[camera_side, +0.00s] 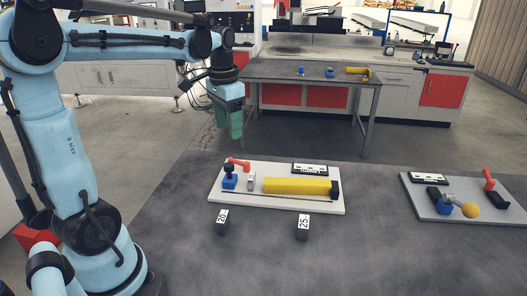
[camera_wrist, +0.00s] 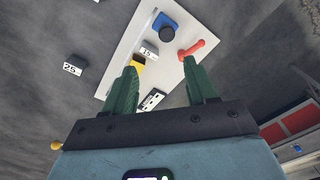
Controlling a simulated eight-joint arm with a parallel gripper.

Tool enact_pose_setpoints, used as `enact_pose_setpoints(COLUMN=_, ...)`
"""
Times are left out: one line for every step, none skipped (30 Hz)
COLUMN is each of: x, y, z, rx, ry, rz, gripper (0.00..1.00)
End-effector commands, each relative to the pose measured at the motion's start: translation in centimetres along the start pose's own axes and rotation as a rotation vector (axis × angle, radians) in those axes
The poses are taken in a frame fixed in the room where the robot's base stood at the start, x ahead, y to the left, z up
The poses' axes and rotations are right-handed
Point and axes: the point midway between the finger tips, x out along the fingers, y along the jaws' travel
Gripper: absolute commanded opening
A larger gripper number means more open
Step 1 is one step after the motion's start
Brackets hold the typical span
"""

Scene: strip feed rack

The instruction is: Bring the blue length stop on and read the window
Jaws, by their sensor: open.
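The blue length stop (camera_side: 229,183) with a black knob sits at the left end of a white board (camera_side: 275,206); it also shows in the wrist view (camera_wrist: 160,22). A yellow bar (camera_side: 297,186) lies to its right, apart from it, its far end by a black block (camera_side: 335,190). A small block (camera_side: 251,182) stands between stop and bar; the wrist view shows a block marked 15 (camera_wrist: 149,51) there. A black-framed plate (camera_side: 310,169), perhaps the window, lies behind the bar, its marks unreadable. My gripper (camera_side: 235,134) is open and empty above and behind the board, its green fingers (camera_wrist: 160,63) apart.
A red lever (camera_side: 239,164) stands behind the stop. Blocks marked 20 (camera_side: 222,222) and 25 (camera_side: 302,228) stand in front of the board. A grey board (camera_side: 445,217) with a yellow ball and red lever lies right. The table between the boards is clear.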

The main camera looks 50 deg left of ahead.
Motion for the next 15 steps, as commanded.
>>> enact_pose_setpoints(x=0.0, y=-0.8, z=-0.1, rx=-0.002, ry=-0.018, rz=0.008, gripper=0.57)
enact_pose_setpoints(x=0.0, y=-1.1, z=-0.1, rx=-0.002, ry=-0.027, rz=0.012, gripper=0.57)
enact_pose_setpoints(x=0.0, y=-1.3, z=-0.1, rx=-0.002, ry=-0.036, rz=0.016, gripper=0.57)
enact_pose_setpoints(x=0.1, y=-1.5, z=-0.1, rx=-0.001, ry=-0.041, rz=0.019, gripper=0.57)
enact_pose_setpoints(x=0.1, y=-1.6, z=-0.1, rx=0.0, ry=-0.044, rz=0.02, gripper=0.57)
enact_pose_setpoints(x=0.2, y=-1.7, z=-0.1, rx=0.001, ry=-0.047, rz=0.022, gripper=0.57)
enact_pose_setpoints(x=0.4, y=-1.7, z=-0.1, rx=0.001, ry=-0.049, rz=0.023, gripper=0.57)
enact_pose_setpoints(x=0.6, y=-1.7, z=-0.1, rx=0.001, ry=-0.049, rz=0.023, gripper=0.57)
enact_pose_setpoints(x=0.8, y=-1.7, z=-0.1, rx=0.002, ry=-0.049, rz=0.023, gripper=0.57)
enact_pose_setpoints(x=1.1, y=-1.7, z=0.0, rx=0.002, ry=-0.049, rz=0.023, gripper=0.57)
enact_pose_setpoints(x=1.5, y=-1.6, z=0.0, rx=0.002, ry=-0.048, rz=0.022, gripper=0.57)
enact_pose_setpoints(x=2.0, y=-1.6, z=0.0, rx=0.001, ry=-0.048, rz=0.022, gripper=0.57)
enact_pose_setpoints(x=2.4, y=-1.6, z=0.0, rx=0.001, ry=-0.048, rz=0.022, gripper=0.57)
enact_pose_setpoints(x=2.8, y=-1.6, z=0.1, rx=0.001, ry=-0.048, rz=0.022, gripper=0.57)
enact_pose_setpoints(x=3.5, y=-1.6, z=0.1, rx=0.001, ry=-0.048, rz=0.022, gripper=0.57)
